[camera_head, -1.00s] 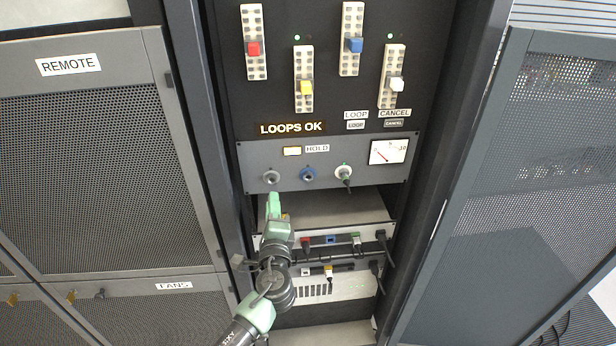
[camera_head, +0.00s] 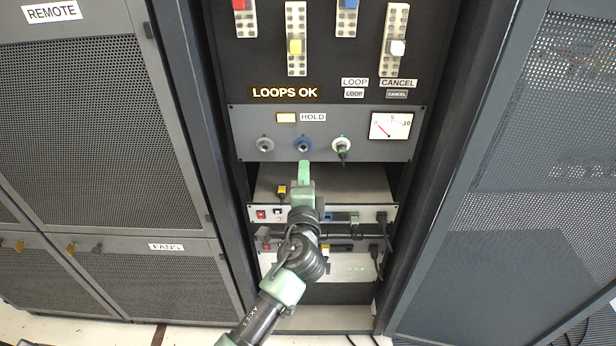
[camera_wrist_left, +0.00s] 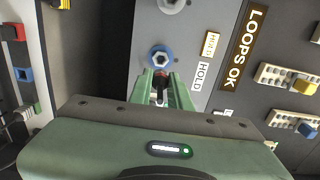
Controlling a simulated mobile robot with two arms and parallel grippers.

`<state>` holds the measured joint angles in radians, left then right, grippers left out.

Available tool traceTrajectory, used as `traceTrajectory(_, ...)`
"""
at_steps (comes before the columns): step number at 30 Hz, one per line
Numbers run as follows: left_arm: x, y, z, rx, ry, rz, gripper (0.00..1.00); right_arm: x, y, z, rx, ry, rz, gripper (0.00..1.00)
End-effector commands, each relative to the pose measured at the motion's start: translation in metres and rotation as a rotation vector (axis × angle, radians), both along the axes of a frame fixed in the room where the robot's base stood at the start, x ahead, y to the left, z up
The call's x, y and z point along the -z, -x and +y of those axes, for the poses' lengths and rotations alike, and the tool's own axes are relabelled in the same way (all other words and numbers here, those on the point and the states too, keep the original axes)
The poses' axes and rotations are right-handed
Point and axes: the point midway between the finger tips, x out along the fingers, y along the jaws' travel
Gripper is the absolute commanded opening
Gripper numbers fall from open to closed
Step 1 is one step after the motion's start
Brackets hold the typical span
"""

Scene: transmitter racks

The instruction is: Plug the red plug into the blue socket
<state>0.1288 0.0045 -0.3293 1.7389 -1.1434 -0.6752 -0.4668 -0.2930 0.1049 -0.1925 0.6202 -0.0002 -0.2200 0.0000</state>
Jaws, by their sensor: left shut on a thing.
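The blue socket (camera_head: 303,145) is the middle one of three on the grey panel; it also shows in the left wrist view (camera_wrist_left: 160,58), just beyond my fingertips. My left gripper (camera_head: 304,168) is just below it in the head view and points up at it. In the left wrist view my left gripper (camera_wrist_left: 158,80) is shut on a small dark plug body (camera_wrist_left: 160,92) with a reddish bit, the red plug. The fingers hide most of it. The plug and the socket look apart. My right gripper is not in view.
A grey socket (camera_head: 265,145) is left of the blue one, and a socket with a green-marked plug (camera_head: 342,149) is right of it. A meter (camera_head: 391,126) is further right. Below, a shelf (camera_head: 345,184) and a unit with plugs and cables (camera_head: 375,214) surround my arm.

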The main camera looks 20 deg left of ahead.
Motion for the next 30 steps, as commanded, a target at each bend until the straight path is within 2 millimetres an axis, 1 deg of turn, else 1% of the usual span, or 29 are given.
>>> traceTrajectory(1,0.000,0.000,0.000,0.000,-0.001,0.000,0.00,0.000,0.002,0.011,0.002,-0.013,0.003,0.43)
traceTrajectory(3,0.000,0.000,0.000,0.000,-0.001,0.000,0.00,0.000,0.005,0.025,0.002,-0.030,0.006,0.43)
traceTrajectory(6,0.000,-0.001,0.000,0.000,-0.002,0.000,0.00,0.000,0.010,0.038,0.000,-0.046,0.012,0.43)
traceTrajectory(7,0.000,-0.002,0.000,0.000,-0.002,0.000,0.00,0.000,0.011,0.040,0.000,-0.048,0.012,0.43)
traceTrajectory(10,0.000,-0.006,0.002,0.000,-0.002,0.000,0.00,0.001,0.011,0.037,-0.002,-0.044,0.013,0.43)
traceTrajectory(15,0.000,-0.020,0.006,-0.002,-0.003,-0.001,0.00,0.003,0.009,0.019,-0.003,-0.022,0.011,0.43)
traceTrajectory(18,0.000,-0.030,0.009,-0.002,-0.002,0.000,0.00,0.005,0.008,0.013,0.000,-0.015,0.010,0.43)
traceTrajectory(24,0.000,-0.046,0.013,0.000,-0.003,0.000,0.00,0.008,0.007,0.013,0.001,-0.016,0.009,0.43)
traceTrajectory(30,0.000,-0.054,0.015,0.000,-0.002,0.001,0.00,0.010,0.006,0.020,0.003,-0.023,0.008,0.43)
